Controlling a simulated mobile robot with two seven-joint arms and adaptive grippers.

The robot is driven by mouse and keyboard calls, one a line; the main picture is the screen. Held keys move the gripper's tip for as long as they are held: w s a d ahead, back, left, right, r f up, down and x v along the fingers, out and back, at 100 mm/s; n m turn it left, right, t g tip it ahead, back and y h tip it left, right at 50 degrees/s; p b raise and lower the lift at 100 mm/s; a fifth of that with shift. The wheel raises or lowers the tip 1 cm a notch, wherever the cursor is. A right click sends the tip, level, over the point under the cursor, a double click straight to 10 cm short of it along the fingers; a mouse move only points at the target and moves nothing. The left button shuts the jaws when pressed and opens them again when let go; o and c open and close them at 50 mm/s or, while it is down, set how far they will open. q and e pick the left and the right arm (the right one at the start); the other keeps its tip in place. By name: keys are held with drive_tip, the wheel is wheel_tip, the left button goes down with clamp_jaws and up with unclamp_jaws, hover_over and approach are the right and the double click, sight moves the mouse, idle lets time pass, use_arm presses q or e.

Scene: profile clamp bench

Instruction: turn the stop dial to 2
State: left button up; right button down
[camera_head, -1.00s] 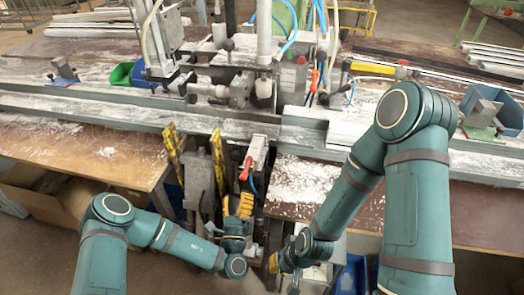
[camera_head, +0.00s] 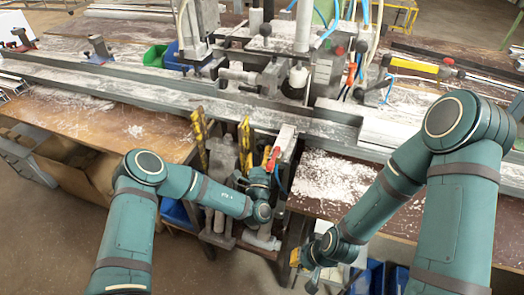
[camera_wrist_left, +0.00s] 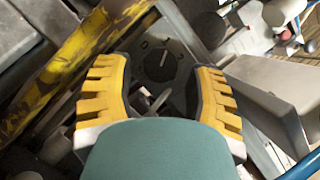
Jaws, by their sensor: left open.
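The stop dial (camera_wrist_left: 160,65) shows in the left wrist view as a dark round knob on a dark plate, with a pale pointer line and small marks around it. I cannot read the number at the pointer surely. My left gripper (camera_wrist_left: 165,95) is open, its yellow ribbed fingers on either side of the view with the dial between and beyond their tips. I see no contact with the dial. In the head view my left gripper (camera_head: 267,165) is by the red-handled clamp, and the dial cannot be made out there. My right gripper (camera_head: 312,272) hangs low at the bench front, its fingers unclear.
A yellow bar (camera_wrist_left: 75,55) lies close beside the left fingers, and a grey block (camera_wrist_left: 265,90) is on the other side. In the head view a long metal profile rail (camera_head: 170,100) crosses the bench. A green bin (camera_head: 155,56) stands behind it.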

use_arm(q)
drive_tip(key=shift+x, duration=0.95)
drive_tip(key=c, duration=0.9)
drive_tip(key=shift+r+m+h+p, duration=0.1)
drive_tip(key=shift+m+h+p, duration=0.2)
drive_tip(key=shift+m+p, duration=0.6)
drive_tip(key=shift+m+h, duration=0.4)
drive_tip(key=shift+m, duration=0.7)
drive_tip(key=o, duration=0.9)
